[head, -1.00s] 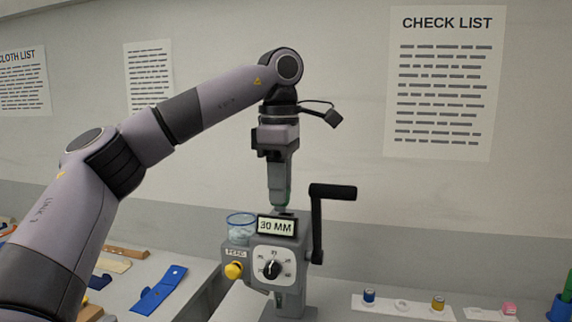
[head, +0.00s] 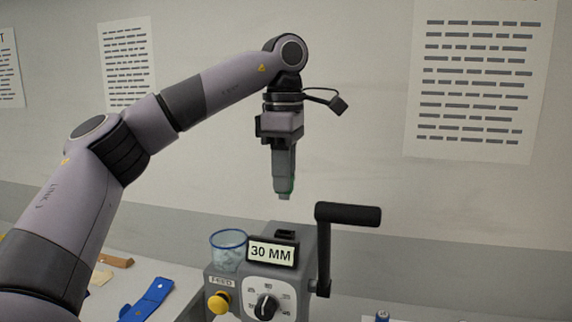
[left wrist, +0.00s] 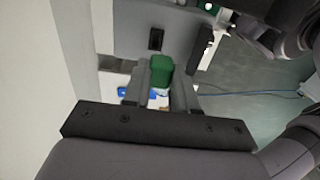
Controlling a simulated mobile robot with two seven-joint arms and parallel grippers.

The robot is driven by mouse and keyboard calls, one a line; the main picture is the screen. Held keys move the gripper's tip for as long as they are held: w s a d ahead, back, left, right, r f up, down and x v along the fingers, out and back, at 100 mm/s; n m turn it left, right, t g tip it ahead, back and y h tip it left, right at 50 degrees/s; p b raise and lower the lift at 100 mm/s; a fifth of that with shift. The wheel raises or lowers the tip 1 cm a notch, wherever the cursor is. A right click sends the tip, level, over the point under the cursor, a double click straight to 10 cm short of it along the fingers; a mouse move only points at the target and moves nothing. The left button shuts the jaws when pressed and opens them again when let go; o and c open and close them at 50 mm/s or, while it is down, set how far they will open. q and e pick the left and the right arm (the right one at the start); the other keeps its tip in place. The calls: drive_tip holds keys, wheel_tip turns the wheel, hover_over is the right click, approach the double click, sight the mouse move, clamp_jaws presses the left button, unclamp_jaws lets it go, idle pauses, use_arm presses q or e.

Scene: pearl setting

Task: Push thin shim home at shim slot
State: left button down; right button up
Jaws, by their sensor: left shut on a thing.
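My left gripper (head: 285,192) points straight down above the grey machine (head: 305,243), with a clear gap between its fingertips and the machine's top. It is shut on a green piece (left wrist: 161,70), seen between the fingers in the left wrist view; only a green edge shows in the head view. I cannot tell whether this is the thin shim. A dark slot (head: 287,235) is in the machine's top, behind the 30 MM sign, and also shows in the left wrist view (left wrist: 156,39). No shim shows clearly in it. My right gripper is not in view.
A black crank handle (head: 348,213) rises at the machine's right side. A clear blue-rimmed cup (head: 228,252) stands at its left. A yellow knob (head: 218,302) and a dial (head: 265,306) are on the front. A blue piece (head: 147,300) lies on the left bench.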

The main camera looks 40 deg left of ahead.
use_arm(q)
drive_tip(key=shift+w+a, duration=0.25)
drive_tip(key=shift+w, duration=0.05)
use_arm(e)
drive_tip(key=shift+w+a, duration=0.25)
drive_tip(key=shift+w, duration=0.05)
use_arm(q)
drive_tip(key=shift+d, duration=0.1)
drive_tip(key=shift+f+b, duration=1.9)
drive_tip(key=shift+f, duration=1.2)
drive_tip(key=shift+r, duration=0.15)
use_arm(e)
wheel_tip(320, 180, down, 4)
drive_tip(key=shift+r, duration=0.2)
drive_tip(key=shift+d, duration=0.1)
use_arm(q)
drive_tip(key=shift+f, duration=0.55)
